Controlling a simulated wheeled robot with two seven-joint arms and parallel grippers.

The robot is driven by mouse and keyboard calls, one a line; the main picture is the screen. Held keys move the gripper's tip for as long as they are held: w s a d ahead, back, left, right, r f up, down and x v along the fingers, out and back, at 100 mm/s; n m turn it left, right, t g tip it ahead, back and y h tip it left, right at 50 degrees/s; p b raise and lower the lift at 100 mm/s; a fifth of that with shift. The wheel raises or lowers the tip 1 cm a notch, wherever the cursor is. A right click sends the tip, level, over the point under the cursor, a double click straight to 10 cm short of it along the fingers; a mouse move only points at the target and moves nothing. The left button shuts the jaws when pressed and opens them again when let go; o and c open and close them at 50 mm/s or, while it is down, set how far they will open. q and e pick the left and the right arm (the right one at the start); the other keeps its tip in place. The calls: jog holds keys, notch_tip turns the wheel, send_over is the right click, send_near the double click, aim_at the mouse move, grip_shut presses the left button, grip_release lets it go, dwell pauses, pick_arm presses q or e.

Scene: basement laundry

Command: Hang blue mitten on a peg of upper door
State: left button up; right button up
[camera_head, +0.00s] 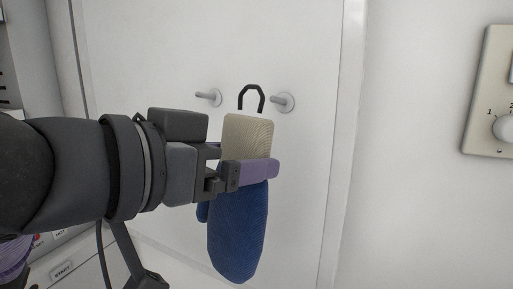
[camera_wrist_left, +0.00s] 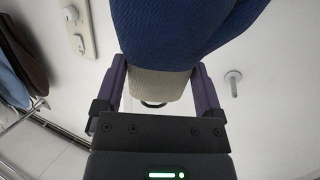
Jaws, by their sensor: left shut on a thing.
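My left gripper (camera_head: 250,173) comes in from the left, shut on the blue mitten (camera_head: 238,235). Its purple fingers close on the beige cuff (camera_head: 248,134), with the mitten hanging thumb and hand downward. A black loop (camera_head: 251,97) stands up from the cuff. Behind it, the white door (camera_head: 150,50) has a left peg (camera_head: 208,96) and a right peg (camera_head: 284,102). The loop shows between the two pegs in the head view; I cannot tell its distance from the door. The left wrist view shows the mitten (camera_wrist_left: 185,25), the cuff (camera_wrist_left: 158,84) and one peg (camera_wrist_left: 233,82) apart from the cuff. My right gripper is out of view.
A beige panel with a dial (camera_head: 490,95) is on the white surface at right. A panel with a start label (camera_head: 62,271) is at lower left. In the left wrist view, brown and blue cloths (camera_wrist_left: 22,60) hang at the left. The door around the pegs is clear.

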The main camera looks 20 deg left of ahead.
pick_arm(q)
jog(key=shift+w+d+p, duration=0.1)
jog(key=shift+w+p, duration=0.3)
jog(key=shift+w, duration=0.25)
jog(key=shift+w+f, duration=0.1)
jog(key=shift+w, duration=0.3)
jog(key=shift+a+b+x, duration=0.2)
jog(key=shift+x, duration=0.6)
jog(key=shift+a+b+x, duration=0.15)
jog(key=shift+x, duration=0.6)
jog(key=shift+a+b+x, duration=0.2)
jog(key=shift+x, duration=0.6)
jog(key=shift+w+f, duration=0.1)
jog(key=shift+w, duration=0.1)
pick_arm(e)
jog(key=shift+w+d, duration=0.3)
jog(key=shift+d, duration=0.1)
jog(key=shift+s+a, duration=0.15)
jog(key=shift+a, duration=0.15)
